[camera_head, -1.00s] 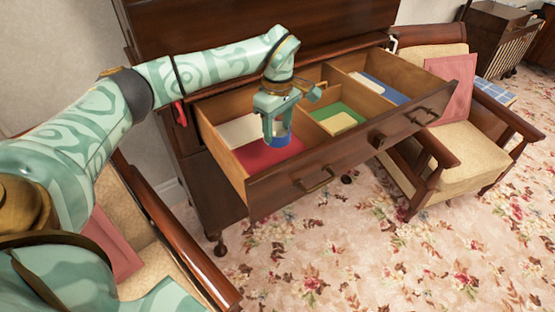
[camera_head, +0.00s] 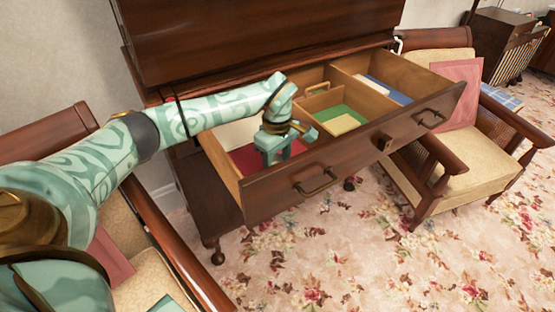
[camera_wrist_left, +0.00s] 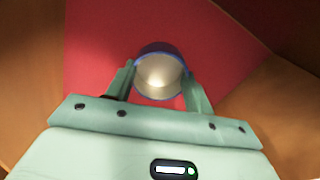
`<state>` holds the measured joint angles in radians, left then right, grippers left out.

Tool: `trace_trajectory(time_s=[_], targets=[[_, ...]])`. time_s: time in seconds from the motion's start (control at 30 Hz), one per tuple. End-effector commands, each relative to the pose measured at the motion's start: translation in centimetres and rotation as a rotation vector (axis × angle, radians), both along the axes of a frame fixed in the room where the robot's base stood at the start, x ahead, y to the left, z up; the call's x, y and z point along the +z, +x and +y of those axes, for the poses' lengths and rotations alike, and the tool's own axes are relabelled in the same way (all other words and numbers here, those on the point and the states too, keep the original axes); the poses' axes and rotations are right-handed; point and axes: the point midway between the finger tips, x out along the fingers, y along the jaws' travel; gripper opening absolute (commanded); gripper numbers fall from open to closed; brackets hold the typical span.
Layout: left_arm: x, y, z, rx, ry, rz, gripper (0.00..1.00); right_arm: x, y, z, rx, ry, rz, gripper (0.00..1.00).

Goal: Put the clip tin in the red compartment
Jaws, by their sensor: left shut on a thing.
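The clip tin (camera_wrist_left: 160,74) is round and blue-sided with a pale, shiny top. It sits between the fingers of my left gripper (camera_wrist_left: 157,88) in the left wrist view, and the gripper is shut on it. The red compartment (camera_head: 243,162) is the left part of the open drawer, with a red floor that also fills much of the left wrist view (camera_wrist_left: 95,40). In the head view my left gripper (camera_head: 271,158) reaches down into this compartment and hides the tin. I cannot tell whether the tin touches the red floor. My right gripper is not in view.
The drawer's front wall (camera_head: 340,160) stands close in front of my gripper. To the right are a green compartment (camera_head: 323,113) holding a yellow block (camera_head: 341,124) and a compartment with a blue floor (camera_head: 388,90). Armchairs (camera_head: 465,140) flank the drawer.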

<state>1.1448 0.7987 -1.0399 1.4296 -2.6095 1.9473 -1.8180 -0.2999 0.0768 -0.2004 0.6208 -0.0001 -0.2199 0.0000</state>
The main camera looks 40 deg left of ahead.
Motion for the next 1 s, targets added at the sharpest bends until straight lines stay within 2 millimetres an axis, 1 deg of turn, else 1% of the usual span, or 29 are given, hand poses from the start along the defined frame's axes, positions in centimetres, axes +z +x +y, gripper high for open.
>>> trace_trajectory(time_s=[0.1,0.13,0.2,0.47,0.57,0.67,0.9,1.0], targets=[[-0.2,0.0,0.0,0.001,0.001,0.001,0.28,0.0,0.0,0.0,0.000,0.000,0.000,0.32],[-0.3,0.0,0.0,0.001,0.001,0.001,0.58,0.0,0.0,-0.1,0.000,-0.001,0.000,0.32],[-0.2,0.0,0.0,0.001,0.000,0.001,0.74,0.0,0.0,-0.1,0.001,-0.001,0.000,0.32],[-0.2,0.0,0.0,0.000,0.000,0.001,0.74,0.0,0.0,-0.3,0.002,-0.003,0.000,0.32],[0.6,0.0,0.0,0.000,0.001,-0.002,0.74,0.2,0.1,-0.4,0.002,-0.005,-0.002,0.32],[2.5,0.1,0.0,0.000,0.000,-0.005,0.74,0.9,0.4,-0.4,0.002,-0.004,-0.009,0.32],[8.4,0.1,0.1,0.001,0.001,-0.007,0.74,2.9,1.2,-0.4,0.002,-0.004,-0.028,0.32],[10.2,0.0,0.0,0.001,0.000,-0.005,0.74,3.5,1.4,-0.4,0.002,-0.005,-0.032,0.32]])
